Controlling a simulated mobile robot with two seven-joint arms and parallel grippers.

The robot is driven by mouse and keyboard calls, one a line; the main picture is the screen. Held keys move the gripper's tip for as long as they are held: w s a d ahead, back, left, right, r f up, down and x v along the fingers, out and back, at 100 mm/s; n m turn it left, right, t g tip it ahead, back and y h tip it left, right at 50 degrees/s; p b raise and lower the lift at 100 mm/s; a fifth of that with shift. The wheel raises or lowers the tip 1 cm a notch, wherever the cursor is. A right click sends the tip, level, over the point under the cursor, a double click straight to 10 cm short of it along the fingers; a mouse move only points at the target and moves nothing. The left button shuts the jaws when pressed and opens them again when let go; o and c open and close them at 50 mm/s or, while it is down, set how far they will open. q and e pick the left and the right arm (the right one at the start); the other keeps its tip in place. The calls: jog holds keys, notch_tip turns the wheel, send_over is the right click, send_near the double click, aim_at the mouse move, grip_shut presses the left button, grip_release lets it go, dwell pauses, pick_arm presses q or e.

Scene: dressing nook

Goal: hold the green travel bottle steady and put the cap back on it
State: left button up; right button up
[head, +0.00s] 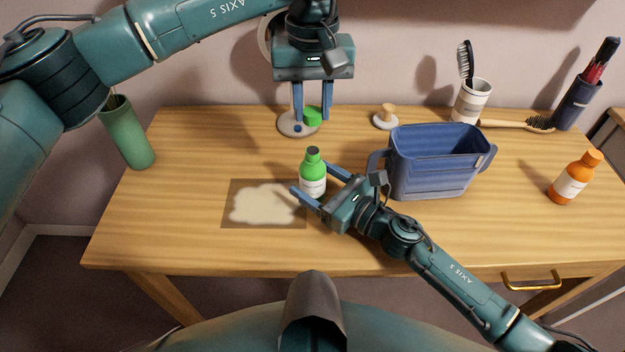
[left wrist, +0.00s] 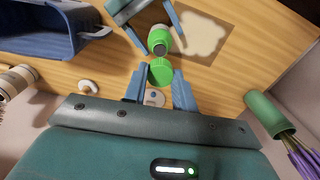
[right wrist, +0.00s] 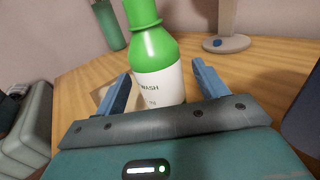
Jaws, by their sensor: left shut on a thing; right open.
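The green bottle (head: 313,186), with a white label, stands upright on the table, its dark open mouth uncovered. My right gripper (head: 314,181) is open, with one finger on each side of the bottle; in the right wrist view the bottle (right wrist: 155,65) shows between the fingers (right wrist: 163,85), with gaps visible. My left gripper (head: 312,114) is shut on the green cap (head: 313,117), above the table and farther back than the bottle. In the left wrist view the cap (left wrist: 160,72) is at the fingertips, with the bottle (left wrist: 159,40) beyond it.
A blue bin (head: 437,165) stands right of the bottle. A brown mat with a cream patch (head: 265,203) lies left of it. A round stand base (head: 290,128) is behind the cap. An orange bottle (head: 573,178) stands far right. The front-left table is clear.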

jog(key=shift+x, duration=1.65)
jog(key=shift+c, duration=0.3)
jog(key=c, duration=1.4)
pick_arm(q)
send_over(313, 150)
jog(key=shift+f, duration=2.5)
jog(key=shift+f, duration=0.1)
jog(key=shift+f, duration=0.8)
jog(key=shift+f, duration=0.55)
pick_arm(e)
grip_shut()
